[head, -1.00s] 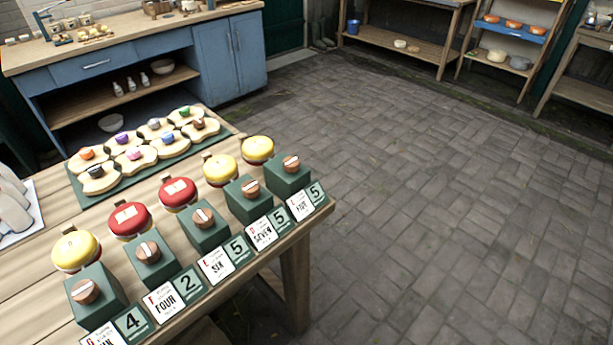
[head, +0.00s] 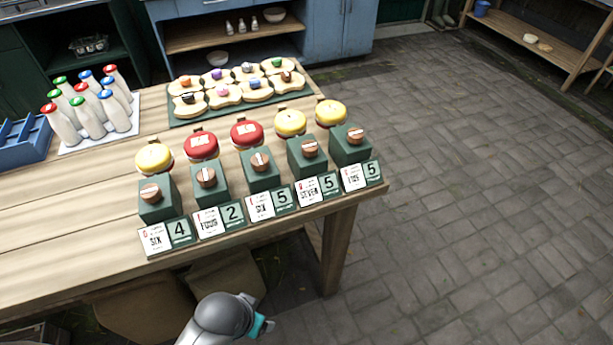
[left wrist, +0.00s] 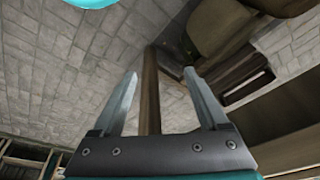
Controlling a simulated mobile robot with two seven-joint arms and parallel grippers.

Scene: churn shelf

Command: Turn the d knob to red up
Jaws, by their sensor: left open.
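A row of green blocks stands on the table (head: 70,208), each with a round wooden knob on its face: first (head: 151,193), second (head: 206,177), third (head: 260,161), fourth (head: 309,148) and last (head: 355,135) from the left. Behind them are discs: yellow (head: 154,159), red (head: 201,145), red (head: 246,134), yellow (head: 290,123) and yellow (head: 331,113). The card letters are too small for me to tell which knob is d. My left gripper (left wrist: 163,85) is open and empty in the left wrist view, apart from the knobs. My right gripper is out of view.
Cards with number tiles (head: 179,232) line the table's front edge. Behind stand a mat with bread-shaped pieces (head: 222,94), white bottles (head: 90,105) and a blue crate (head: 22,140). A table leg (head: 338,250) is at front right. The paved floor (head: 480,200) to the right is clear.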

